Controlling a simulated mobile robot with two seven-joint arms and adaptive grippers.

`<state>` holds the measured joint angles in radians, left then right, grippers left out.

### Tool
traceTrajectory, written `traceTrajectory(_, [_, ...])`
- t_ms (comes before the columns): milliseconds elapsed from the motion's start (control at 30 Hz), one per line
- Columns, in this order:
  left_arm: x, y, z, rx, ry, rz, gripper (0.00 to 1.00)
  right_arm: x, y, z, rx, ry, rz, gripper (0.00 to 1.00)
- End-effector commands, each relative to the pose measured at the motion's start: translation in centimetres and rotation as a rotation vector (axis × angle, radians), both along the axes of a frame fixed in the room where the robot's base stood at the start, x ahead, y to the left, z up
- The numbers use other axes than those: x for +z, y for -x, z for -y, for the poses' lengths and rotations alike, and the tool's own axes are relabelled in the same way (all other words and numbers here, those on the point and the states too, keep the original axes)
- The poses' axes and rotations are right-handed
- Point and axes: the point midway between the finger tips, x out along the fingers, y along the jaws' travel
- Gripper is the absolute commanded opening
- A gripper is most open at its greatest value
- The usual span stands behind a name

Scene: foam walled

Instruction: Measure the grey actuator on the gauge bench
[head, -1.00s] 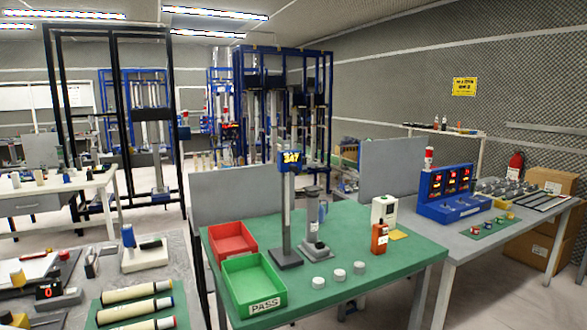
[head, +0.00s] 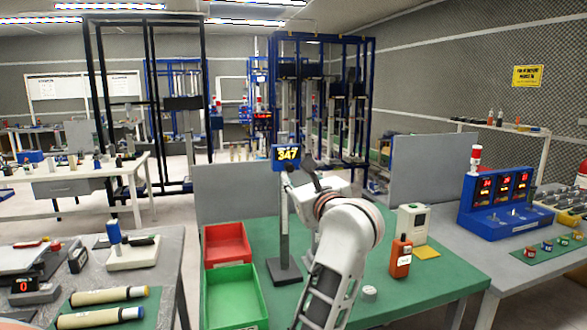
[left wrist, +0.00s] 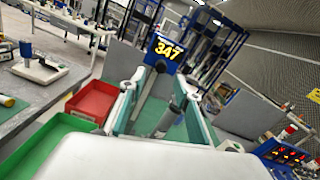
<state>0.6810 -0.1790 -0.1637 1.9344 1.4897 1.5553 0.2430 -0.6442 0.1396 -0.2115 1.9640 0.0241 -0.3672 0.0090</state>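In the left wrist view the two fingers stand apart, so the gripper (left wrist: 160,112) is open. A grey cylinder with a dark top, which looks like the grey actuator (left wrist: 181,94), shows beyond and between the fingers, apart from them as far as I can tell. In the head view my arm hides it. My right gripper is not in view.
A red bin (head: 227,243) and a green bin (head: 235,300) stand left of the post. An orange handheld device (head: 401,259), a white box (head: 412,224) and a white disc (head: 369,293) lie right of my arm. Grey panels (head: 236,190) stand behind the bench.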

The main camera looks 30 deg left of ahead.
Motion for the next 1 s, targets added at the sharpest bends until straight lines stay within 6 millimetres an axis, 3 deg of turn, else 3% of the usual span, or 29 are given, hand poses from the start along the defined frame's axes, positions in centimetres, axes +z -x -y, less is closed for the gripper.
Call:
traceTrajectory(167, [0.1,-0.9,-0.4,-0.016,0.034,0.01,0.33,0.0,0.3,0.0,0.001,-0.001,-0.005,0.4])
traceTrajectory(600, [0.1,-4.8,-5.0,-0.014,0.031,0.008,0.33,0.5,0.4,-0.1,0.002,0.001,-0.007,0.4])
traceTrajectory(1000, [0.1,-5.3,-5.7,-0.014,0.031,0.008,0.33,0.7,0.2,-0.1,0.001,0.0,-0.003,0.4])
